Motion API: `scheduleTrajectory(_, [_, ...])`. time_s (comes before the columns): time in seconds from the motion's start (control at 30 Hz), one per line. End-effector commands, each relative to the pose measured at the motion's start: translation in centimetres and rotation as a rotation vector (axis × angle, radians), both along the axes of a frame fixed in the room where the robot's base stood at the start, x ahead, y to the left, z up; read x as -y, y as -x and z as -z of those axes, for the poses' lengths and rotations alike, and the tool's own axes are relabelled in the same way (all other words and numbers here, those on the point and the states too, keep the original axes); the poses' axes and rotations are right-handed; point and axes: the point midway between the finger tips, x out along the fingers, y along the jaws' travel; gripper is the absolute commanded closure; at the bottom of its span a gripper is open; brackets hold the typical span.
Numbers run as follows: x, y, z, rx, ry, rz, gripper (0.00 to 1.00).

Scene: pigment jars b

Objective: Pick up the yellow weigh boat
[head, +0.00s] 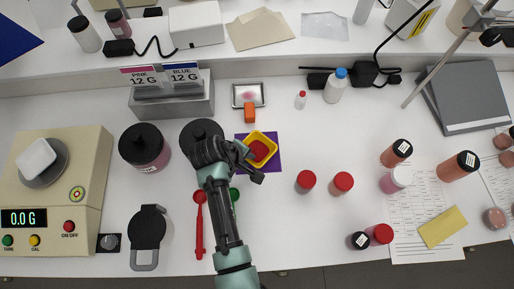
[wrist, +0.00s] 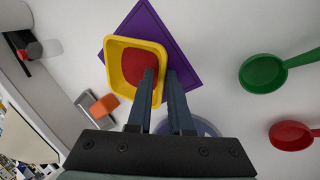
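The yellow weigh boat (head: 262,135) is a small square dish with red material inside. It rests on a purple square mat (head: 277,163) near the middle of the table. In the wrist view the boat (wrist: 115,62) lies at upper left on the mat (wrist: 140,20). One finger overlaps the red inside, the other the mat outside the right wall. I cannot tell their height or any contact.
A red scoop (head: 199,228) and a green scoop (wrist: 262,73) lie nearby. Red-lidded jars (head: 306,180) stand to the right.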

Motion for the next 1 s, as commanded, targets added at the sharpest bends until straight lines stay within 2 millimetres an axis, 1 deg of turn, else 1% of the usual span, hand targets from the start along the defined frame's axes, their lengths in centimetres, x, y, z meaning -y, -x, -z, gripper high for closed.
scheduleTrajectory(0.17, [0.04,-0.02,0.01,0.0,0.0,0.001,0.82])
scheduleTrajectory(0.2, [0.04,-0.02,0.01,0.0,0.0,0.001,0.83])
scheduleTrajectory(0.3, [0.03,-0.02,0.01,0.0,0.0,0.001,1.0])
scheduleTrajectory(1.0, [0.02,-0.01,-0.01,0.0,0.0,0.0,1.0])
